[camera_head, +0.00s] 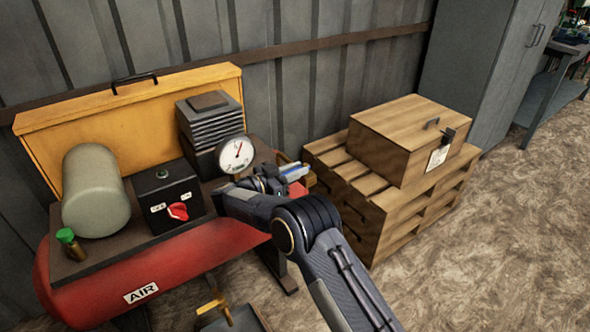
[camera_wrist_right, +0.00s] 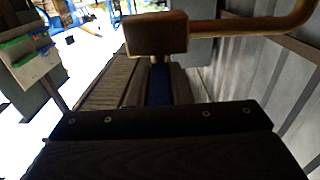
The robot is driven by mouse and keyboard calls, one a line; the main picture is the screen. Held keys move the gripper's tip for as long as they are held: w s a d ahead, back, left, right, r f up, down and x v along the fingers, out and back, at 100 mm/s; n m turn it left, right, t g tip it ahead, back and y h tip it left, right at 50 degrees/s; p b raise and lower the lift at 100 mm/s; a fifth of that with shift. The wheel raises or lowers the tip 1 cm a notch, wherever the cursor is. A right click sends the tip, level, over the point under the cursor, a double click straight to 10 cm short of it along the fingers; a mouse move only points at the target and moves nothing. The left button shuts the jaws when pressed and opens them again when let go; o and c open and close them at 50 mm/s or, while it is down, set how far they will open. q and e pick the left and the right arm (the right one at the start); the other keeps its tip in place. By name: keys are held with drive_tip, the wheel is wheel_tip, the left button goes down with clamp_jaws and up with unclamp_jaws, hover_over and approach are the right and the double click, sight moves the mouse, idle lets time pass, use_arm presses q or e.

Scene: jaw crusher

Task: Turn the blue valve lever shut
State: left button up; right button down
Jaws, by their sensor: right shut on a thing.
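The blue valve lever (camera_head: 293,169) shows at the right end of the red air compressor (camera_head: 150,270), beside the pressure gauge. My right gripper (camera_head: 280,175) reaches it from the front and is shut on it. In the right wrist view a narrow strip of the blue lever (camera_wrist_right: 158,85) shows between the dark fingers. The brass valve body (camera_wrist_right: 155,35) and its curved pipe lie just beyond the fingertips. My wrist hides much of the valve in the head view, so the lever's exact angle is hard to tell. My left gripper is not in view.
A round gauge (camera_head: 235,154) and a black switch box with a red knob (camera_head: 178,210) stand left of my gripper. A wooden crate (camera_head: 410,140) on stacked pallets stands close on the right. A corrugated wall (camera_head: 300,100) is behind. Open floor lies at right.

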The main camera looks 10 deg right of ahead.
idle(0.4)
drive_tip(key=c, duration=1.3)
unclamp_jaws()
drive_tip(key=v, duration=0.7)
drive_tip(key=shift+s+a, duration=0.1)
drive_tip(key=shift+a, duration=0.25)
drive_tip(key=shift+r+p, duration=0.1)
drive_tip(key=shift+p, duration=0.25)
